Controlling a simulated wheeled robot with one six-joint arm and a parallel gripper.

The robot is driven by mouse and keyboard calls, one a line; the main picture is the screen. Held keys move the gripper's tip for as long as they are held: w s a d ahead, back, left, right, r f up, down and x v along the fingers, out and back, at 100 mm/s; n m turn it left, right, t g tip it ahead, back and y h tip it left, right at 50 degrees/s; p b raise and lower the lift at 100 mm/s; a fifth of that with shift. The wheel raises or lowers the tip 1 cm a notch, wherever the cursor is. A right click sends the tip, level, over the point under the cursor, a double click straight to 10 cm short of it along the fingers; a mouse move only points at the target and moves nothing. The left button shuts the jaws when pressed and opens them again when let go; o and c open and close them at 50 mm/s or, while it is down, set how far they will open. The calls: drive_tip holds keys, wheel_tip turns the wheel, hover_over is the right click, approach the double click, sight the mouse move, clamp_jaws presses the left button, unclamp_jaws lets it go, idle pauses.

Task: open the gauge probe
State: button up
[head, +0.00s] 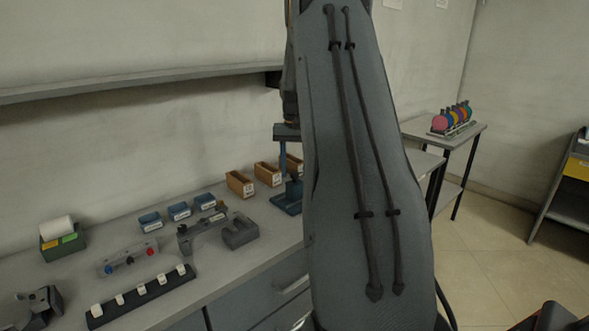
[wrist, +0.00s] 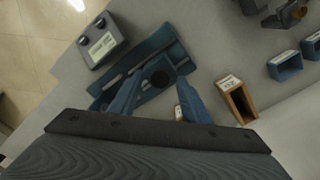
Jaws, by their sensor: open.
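A blue stand, which I take to hold the gauge probe, shows in the head view (head: 287,203) with an upright column, partly hidden behind my arm. In the wrist view the blue stand (wrist: 172,50) lies just beyond my gripper, seen from above, with a dark round part (wrist: 161,78) near its middle. I cannot tell for sure which part is the probe. My gripper (wrist: 158,92) is open, its two blue-grey fingers spread on either side below the dark round part. Nothing is held between them, and I cannot tell whether they touch the stand.
A grey box with a display (wrist: 103,42) stands beside the blue stand. Wooden bins (head: 240,184), blue bins (head: 179,211), a grey clamp-like gauge (head: 213,234), a knobbed panel (head: 127,258) and a black rack of white blanks (head: 141,294) occupy the bench. A wall shelf (head: 130,82) hangs above.

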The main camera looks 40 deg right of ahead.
drive_tip(key=shift+r, duration=0.1)
wheel_tip(320, 180, up, 8)
drive_tip(key=shift+f+b, duration=0.15)
drive_tip(key=shift+b, duration=0.8)
